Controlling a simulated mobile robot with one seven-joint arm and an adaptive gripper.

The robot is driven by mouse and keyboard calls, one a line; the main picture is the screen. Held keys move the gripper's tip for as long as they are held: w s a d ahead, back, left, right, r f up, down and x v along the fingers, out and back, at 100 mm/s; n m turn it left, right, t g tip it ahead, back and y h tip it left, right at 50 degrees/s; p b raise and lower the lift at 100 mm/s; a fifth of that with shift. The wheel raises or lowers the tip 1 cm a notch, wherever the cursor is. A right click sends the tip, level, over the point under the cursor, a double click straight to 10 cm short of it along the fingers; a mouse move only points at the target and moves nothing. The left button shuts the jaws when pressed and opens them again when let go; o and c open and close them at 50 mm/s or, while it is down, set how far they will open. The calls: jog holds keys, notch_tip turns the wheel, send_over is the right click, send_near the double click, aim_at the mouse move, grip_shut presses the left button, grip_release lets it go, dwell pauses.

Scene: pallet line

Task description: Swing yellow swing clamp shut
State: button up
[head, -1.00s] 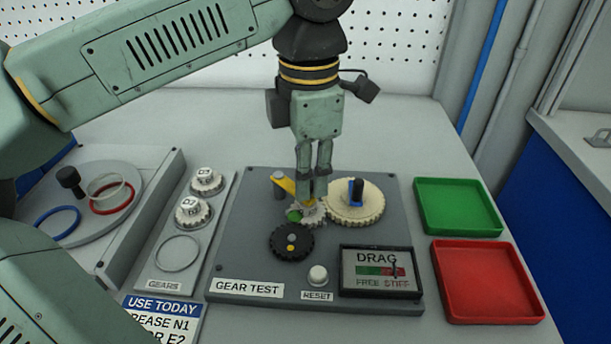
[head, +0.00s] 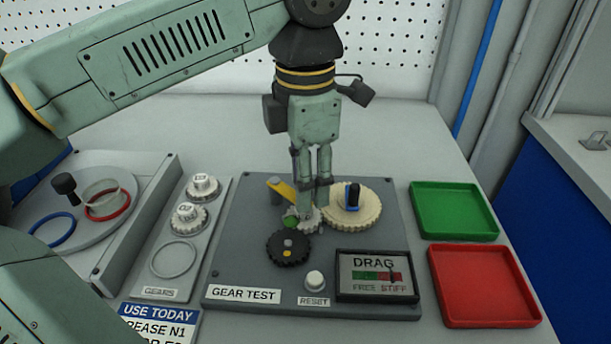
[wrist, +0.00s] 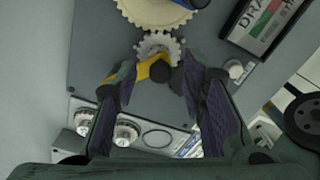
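The yellow swing clamp (head: 281,188) is an arm on a grey post at the back left of the gear test plate (head: 235,262). It slants forward and right; its far end is hidden behind my gripper in the head view. In the wrist view, the clamp (wrist: 146,69) reaches from its post to the near edge of a small grey gear (wrist: 158,46). My gripper (head: 311,214) points down at the small gear. In the wrist view, my gripper (wrist: 160,76) is open, with the clamp's end between its two fingers. I cannot tell whether either finger touches it.
A large cream gear (head: 368,207) with a blue-and-black post stands right of my gripper. A black gear (head: 288,249), the reset button (head: 314,281) and the drag display (head: 376,263) are in front. Green (head: 454,223) and red (head: 483,310) trays are at right.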

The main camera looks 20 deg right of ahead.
notch_tip(320, 180, up, 8)
jog(key=shift+f, duration=0.25)
dwell(0.5)
